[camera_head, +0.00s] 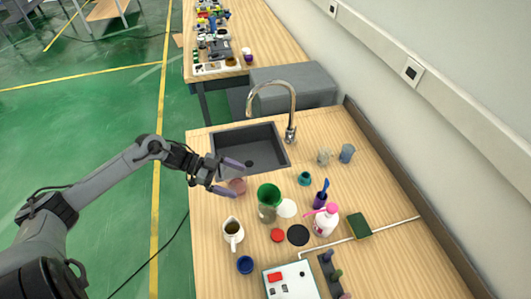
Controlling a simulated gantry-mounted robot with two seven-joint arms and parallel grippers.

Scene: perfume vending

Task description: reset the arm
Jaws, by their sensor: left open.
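My left arm comes in from the left, and its left gripper (239,180) is open with purple fingers spread apart. It hangs at the left side of the wooden counter (205,225), by the near left corner of the dark sink (232,135). I see nothing held between the fingers, and I cannot tell how high the gripper is above the counter. My right gripper is not in view.
The green floor (110,120) at left is open.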

